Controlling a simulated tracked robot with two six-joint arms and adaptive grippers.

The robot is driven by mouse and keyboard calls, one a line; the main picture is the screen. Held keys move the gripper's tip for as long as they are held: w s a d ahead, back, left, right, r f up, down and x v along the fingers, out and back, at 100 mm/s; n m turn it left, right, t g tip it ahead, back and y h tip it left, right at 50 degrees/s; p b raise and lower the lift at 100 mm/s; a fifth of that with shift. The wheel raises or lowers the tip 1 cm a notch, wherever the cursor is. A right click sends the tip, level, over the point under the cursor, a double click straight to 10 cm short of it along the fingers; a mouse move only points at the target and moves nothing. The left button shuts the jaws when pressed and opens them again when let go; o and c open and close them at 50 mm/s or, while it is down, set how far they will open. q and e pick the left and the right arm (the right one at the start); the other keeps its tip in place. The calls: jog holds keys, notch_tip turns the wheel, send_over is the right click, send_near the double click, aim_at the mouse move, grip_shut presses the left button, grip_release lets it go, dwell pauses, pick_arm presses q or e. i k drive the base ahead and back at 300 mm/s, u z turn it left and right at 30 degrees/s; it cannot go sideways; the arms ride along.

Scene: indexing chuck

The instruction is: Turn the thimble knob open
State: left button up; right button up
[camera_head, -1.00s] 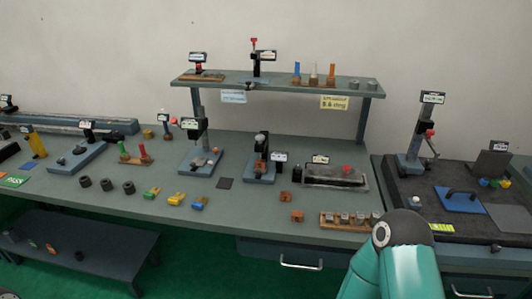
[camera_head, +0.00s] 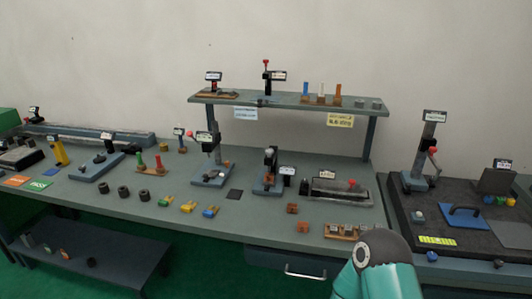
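I cannot make out a thimble knob for certain; the labels are too small to read. Several small bench devices could carry it. One is a blue-based device with a dark upright (camera_head: 269,170) at the middle of the bench. Another is a taller stand on a blue plate (camera_head: 212,165) to its left. A long grey block with a red knob (camera_head: 338,191) lies to the right. A teal link of my own arm shows at the bottom right, but no fingers show. Neither gripper is in view.
The bench (camera_head: 262,214) holds black rings (camera_head: 123,191), coloured blocks (camera_head: 187,207) and brown blocks (camera_head: 303,226). A raised shelf (camera_head: 285,102) stands behind. A dark mat (camera_head: 460,245) with a lever stand (camera_head: 423,155) is at right. A low table (camera_head: 90,243) stands front left.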

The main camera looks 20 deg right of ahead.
aim_at(268, 152)
jog(key=u, duration=0.05)
jog(key=i, duration=1)
jog(key=z, duration=0.05)
